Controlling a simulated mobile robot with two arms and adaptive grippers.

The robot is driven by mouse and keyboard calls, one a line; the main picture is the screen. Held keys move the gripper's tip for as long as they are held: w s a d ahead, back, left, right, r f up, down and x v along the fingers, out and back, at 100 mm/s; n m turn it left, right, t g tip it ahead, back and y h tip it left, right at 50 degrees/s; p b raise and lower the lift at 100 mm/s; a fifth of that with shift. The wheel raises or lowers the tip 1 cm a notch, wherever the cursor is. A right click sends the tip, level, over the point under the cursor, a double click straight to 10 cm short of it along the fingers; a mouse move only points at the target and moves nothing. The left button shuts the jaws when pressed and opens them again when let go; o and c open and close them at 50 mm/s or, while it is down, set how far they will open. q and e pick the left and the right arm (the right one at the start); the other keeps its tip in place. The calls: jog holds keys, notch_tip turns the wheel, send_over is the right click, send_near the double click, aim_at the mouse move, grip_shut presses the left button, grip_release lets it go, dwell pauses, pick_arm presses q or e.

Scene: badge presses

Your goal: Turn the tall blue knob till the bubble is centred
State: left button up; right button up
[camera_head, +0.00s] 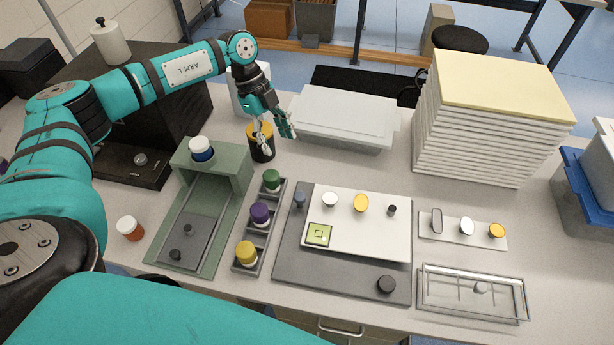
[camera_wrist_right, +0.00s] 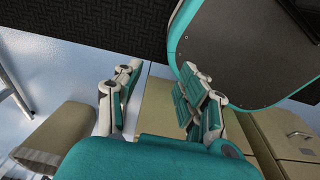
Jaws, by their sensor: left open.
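A tall slate-blue knob (camera_head: 299,199) stands upright at the left edge of a white plate (camera_head: 370,238) on a dark grey base (camera_head: 305,275). A square yellow-green level (camera_head: 319,234) lies on the plate's front left; its bubble is too small to place. My left gripper (camera_head: 274,140) is open and empty, behind and left of the knob, well apart from it. Its fingers are beside and partly in front of a black jar with a yellow rim (camera_head: 262,152). My right gripper (camera_wrist_right: 160,98) is open and empty in the right wrist view, away from the bench top.
A green press (camera_head: 215,170) with a white-topped blue knob (camera_head: 201,149) and a rack of coloured knobs (camera_head: 260,214) stand left of the base. A white box (camera_head: 345,117) and a tall stack (camera_head: 490,115) are behind. A glass-topped tray (camera_head: 472,292) is at right.

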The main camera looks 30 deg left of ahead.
pick_arm(q)
jog(key=p, duration=0.2)
send_near(299, 195)
jog(key=p+x, duration=0.1)
jog(key=x, duration=0.6)
jog(key=shift+s+d+f, duration=0.15)
jog(key=shift+f, duration=0.05)
jog(key=shift+d+f, duration=0.15)
jog(key=shift+f, duration=0.35)
grip_shut()
pick_arm(e)
jog(key=s+r, duration=0.3)
jog(key=shift+a, duration=0.1)
pick_arm(q)
jog(key=shift+f, duration=0.1)
pick_arm(e)
jog(key=shift+f, duration=0.25)
